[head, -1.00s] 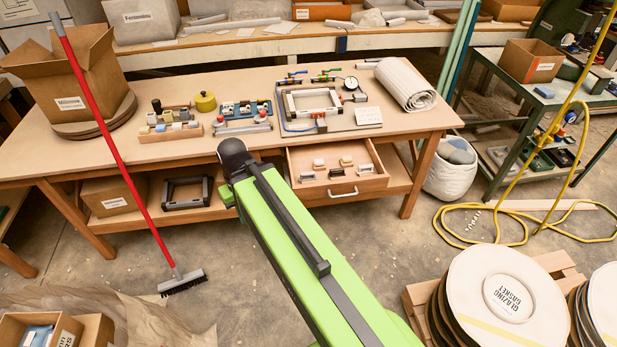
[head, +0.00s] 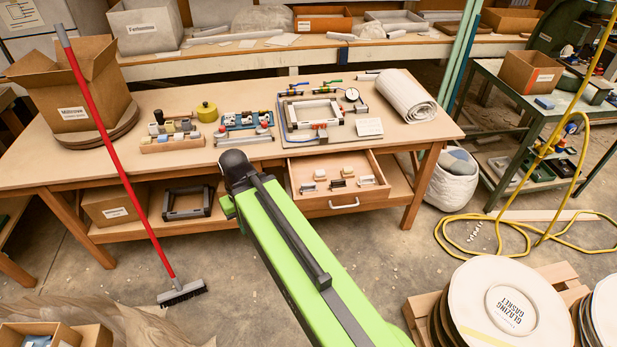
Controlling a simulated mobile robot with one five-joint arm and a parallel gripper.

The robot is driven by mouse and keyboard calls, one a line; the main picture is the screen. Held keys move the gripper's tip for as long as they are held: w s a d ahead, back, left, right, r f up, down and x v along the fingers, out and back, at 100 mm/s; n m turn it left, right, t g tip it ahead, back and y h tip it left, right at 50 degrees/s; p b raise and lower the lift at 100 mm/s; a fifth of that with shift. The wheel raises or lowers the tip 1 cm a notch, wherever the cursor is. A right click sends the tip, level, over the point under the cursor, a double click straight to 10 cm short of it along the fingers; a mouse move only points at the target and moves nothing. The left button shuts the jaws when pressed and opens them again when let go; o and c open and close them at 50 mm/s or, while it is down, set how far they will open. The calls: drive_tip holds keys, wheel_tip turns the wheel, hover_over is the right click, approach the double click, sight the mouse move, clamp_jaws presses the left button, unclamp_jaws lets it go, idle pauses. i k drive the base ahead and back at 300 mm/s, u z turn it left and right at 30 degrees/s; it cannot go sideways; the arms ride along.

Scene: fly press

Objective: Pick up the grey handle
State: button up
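An open wooden drawer (head: 298,170) under the workbench holds several small handle-like pieces in pale, grey and dark tones. One greyish piece (head: 308,187) lies at its left, and a dark-based piece (head: 338,183) lies near the middle. They are too small for me to tell which one is the grey handle. My green arm reaches forward from the bottom of the view, and its dark end joint stands in front of the bench just left of the drawer. My gripper's fingers do not show.
The workbench (head: 400,143) carries a clamp frame (head: 313,109), a white roll (head: 405,96), a block rack (head: 172,143) and a cardboard box (head: 75,95). A red broom (head: 110,150) leans at the left. A yellow hose (head: 510,220) and round gasket stacks (head: 505,310) are at the right.

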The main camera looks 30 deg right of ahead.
sight(303, 188)
drive_tip(key=k, duration=0.65)
drive_tip(key=u, duration=0.3)
drive_tip(key=i, duration=1.6)
drive_tip(key=u, duration=0.2)
